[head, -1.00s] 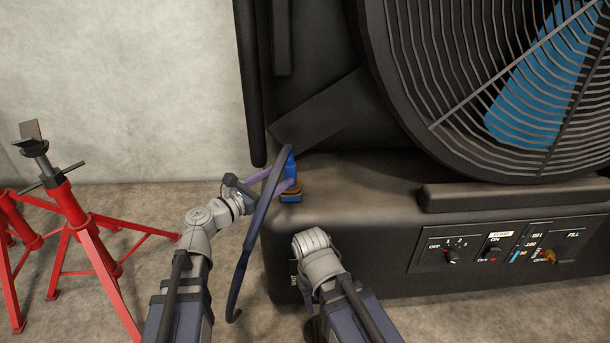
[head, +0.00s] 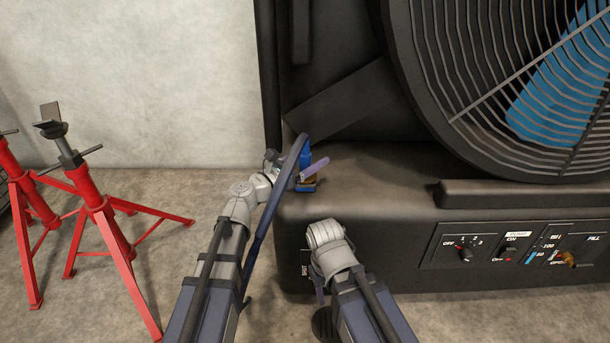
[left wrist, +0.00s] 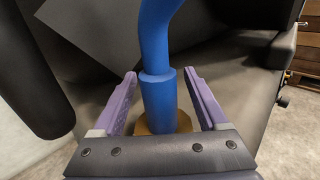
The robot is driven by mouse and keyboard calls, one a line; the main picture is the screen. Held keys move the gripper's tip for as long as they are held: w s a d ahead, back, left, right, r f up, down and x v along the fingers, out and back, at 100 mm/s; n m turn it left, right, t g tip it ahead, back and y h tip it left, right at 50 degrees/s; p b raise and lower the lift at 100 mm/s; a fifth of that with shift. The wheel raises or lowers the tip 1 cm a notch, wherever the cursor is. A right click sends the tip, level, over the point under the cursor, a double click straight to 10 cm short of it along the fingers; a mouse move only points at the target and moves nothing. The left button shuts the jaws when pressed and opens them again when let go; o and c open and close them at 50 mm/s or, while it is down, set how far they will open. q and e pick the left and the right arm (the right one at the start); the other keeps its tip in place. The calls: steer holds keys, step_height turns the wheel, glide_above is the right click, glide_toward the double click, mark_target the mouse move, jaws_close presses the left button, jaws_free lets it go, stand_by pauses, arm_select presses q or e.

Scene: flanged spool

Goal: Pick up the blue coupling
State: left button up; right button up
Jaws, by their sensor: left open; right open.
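The blue coupling (head: 305,158) stands upright on a brass-coloured fitting (left wrist: 160,122) at the left end of the black machine's ledge. A dark blue hose (head: 272,205) arches from its top and hangs down to the left. In the left wrist view the coupling (left wrist: 158,100) rises between the two purple fingers of my left gripper (left wrist: 160,78). They are open, one on each side, with gaps visible. In the head view my left gripper (head: 303,164) is at the coupling, partly hidden by the hose. My right gripper (head: 319,290) is low in front of the machine, mostly hidden behind its wrist.
The black machine (head: 375,210) with a large caged fan (head: 500,80) fills the right side. Its front has a control panel (head: 505,246). Red stands (head: 105,235) are on the floor at left. Some bare floor lies between them and my left arm.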

arm_select(q)
steer(key=shift+w+d, duration=0.35)
steer(key=shift+c, duration=0.3)
jaws_close()
